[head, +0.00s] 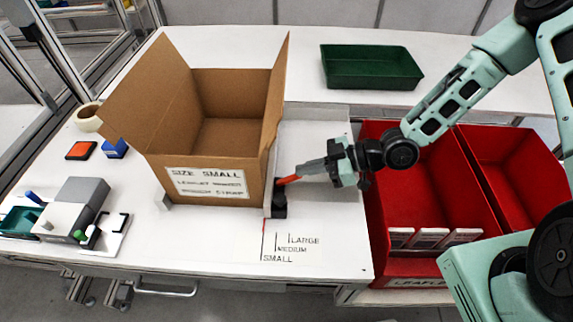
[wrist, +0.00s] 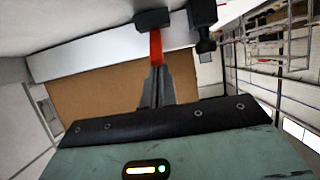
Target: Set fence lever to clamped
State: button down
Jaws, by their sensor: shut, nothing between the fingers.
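The fence lever (head: 289,180) is a short red handle on a black base block (head: 279,206) at the right front corner of the open cardboard box. It points right and slightly up in the head view. In the wrist view the red lever (wrist: 156,47) runs straight ahead of the fingertips, with a dark block at its far end. My gripper (head: 302,173) is shut and empty, its tips at the lever's free end. It also shows in the wrist view (wrist: 156,70). I cannot tell whether the tips touch the lever.
The cardboard box (head: 208,182) stands left of the lever. Size marks (head: 285,247) are printed in front of it. Red bins (head: 400,205) lie right, under my arm. A green tray (head: 370,68) sits at the back. A grey device (head: 75,210) stands at left.

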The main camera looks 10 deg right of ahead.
jog(key=shift+s+d+f+b, duration=0.1)
jog(key=shift+d+f+b, duration=0.3)
jog(key=shift+f, duration=0.15)
jog(key=shift+d+f+b, duration=0.25)
jog(key=shift+f+b, duration=0.1)
jog(key=shift+f, duration=0.2)
jog(key=shift+r, duration=0.1)
jog(key=shift+d, duration=0.2)
jog(key=shift+s+d, duration=0.15)
jog(key=shift+d, duration=0.5)
